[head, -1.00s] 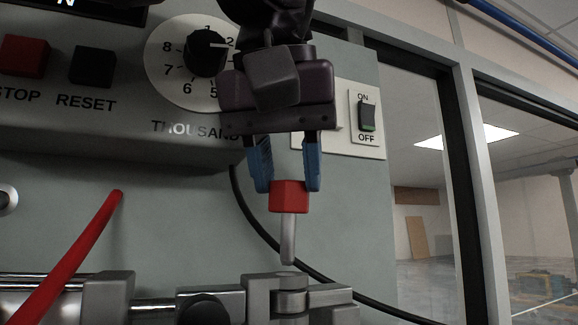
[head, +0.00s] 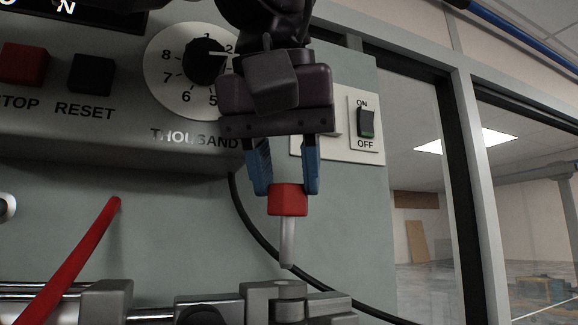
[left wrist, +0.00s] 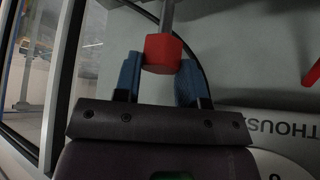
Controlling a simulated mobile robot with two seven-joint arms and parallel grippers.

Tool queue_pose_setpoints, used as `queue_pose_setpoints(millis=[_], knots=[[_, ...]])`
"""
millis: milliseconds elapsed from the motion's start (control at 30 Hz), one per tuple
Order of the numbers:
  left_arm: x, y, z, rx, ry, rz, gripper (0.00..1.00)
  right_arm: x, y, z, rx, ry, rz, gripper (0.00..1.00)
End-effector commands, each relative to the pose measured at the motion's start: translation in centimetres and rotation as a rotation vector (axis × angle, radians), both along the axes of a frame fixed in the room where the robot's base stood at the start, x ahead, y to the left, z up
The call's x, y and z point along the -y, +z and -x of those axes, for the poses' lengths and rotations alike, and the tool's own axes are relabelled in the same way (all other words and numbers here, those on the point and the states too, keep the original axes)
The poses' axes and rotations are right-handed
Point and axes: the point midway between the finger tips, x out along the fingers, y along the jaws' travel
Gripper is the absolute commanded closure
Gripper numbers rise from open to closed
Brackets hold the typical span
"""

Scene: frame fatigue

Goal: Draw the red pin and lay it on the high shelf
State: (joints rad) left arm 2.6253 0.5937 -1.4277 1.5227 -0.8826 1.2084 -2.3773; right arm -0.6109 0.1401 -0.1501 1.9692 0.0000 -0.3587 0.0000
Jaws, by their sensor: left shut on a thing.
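The red pin (head: 288,199) has a red block-shaped head and a grey metal shank that points down. My left gripper (head: 286,184) is shut on the red head, with one blue fingertip on each side of it. The pin hangs upright, its tip just above the grey metal clamp fixture (head: 272,291) and apart from it. The left wrist view also shows the red head (left wrist: 162,53) between the blue fingertips, its shank running out past the top edge. The high shelf cannot be made out. My right gripper is not in view.
A red rod (head: 82,259) slants up at the lower left. Behind the gripper stands a grey panel with a numbered dial (head: 206,62), red and black buttons (head: 91,74) and an ON/OFF switch (head: 366,122). A black cable (head: 246,222) curves behind the pin.

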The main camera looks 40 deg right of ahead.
Motion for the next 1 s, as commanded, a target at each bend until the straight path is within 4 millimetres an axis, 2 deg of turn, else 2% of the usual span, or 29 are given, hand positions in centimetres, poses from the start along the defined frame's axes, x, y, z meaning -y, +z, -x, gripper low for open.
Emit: queue_pose_setpoints(millis=[333, 567, 1000], knots=[[-0.1, 0.4, -0.4, 0.001, 0.004, 0.005, 0.91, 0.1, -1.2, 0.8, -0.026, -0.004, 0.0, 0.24], [-0.1, 0.7, -0.4, 0.003, 0.006, 0.005, 0.91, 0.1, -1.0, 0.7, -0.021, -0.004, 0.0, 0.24], [-0.2, 3.5, -0.4, 0.005, 0.006, 0.009, 0.91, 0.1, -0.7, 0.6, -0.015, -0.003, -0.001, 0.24]])
